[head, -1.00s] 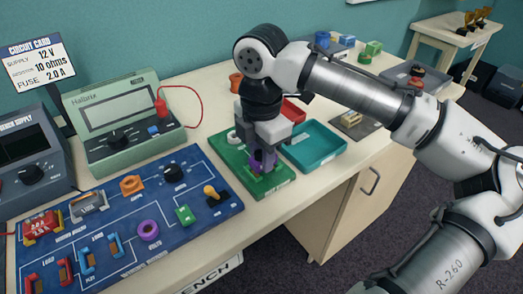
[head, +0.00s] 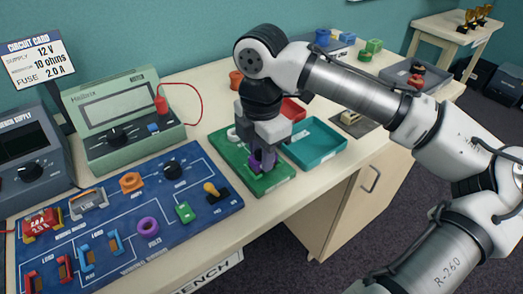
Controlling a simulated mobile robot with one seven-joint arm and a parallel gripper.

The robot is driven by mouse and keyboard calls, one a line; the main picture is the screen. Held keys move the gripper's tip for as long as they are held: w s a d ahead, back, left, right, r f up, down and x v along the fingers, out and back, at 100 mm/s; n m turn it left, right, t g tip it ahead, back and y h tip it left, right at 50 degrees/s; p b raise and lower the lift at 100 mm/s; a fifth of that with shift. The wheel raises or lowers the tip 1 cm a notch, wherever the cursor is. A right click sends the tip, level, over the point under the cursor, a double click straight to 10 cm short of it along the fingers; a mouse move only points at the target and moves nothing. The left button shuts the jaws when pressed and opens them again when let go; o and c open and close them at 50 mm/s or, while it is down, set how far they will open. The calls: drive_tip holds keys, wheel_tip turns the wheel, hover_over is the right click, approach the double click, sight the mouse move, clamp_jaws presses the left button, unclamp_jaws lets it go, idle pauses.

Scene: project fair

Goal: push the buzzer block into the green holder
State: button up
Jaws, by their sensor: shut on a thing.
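My gripper (head: 260,159) points down over the green tray (head: 277,183) near the middle of the bench. It is shut on a purple piece (head: 256,163), low at the tray's surface. The fingers hide much of this piece, and I cannot tell whether it touches the tray or whether it is the buzzer block. A small green piece (head: 185,212), possibly the green holder, sits on the blue circuit board (head: 196,235) to the left of my gripper. No block is clearly labelled as the buzzer.
The blue board carries a purple ring (head: 148,227), an orange holder (head: 131,182), a black knob (head: 173,168) and a yellow-handled switch (head: 213,192). A green meter (head: 125,122) stands behind the board.

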drive_tip(key=shift+f, duration=0.45)
drive_tip(key=o, duration=1.5)
drive_tip(key=shift+o, duration=0.2)
drive_tip(key=shift+r, duration=0.1)
drive_tip(key=shift+r+p, duration=4)
drive_tip(key=shift+f, duration=0.1)
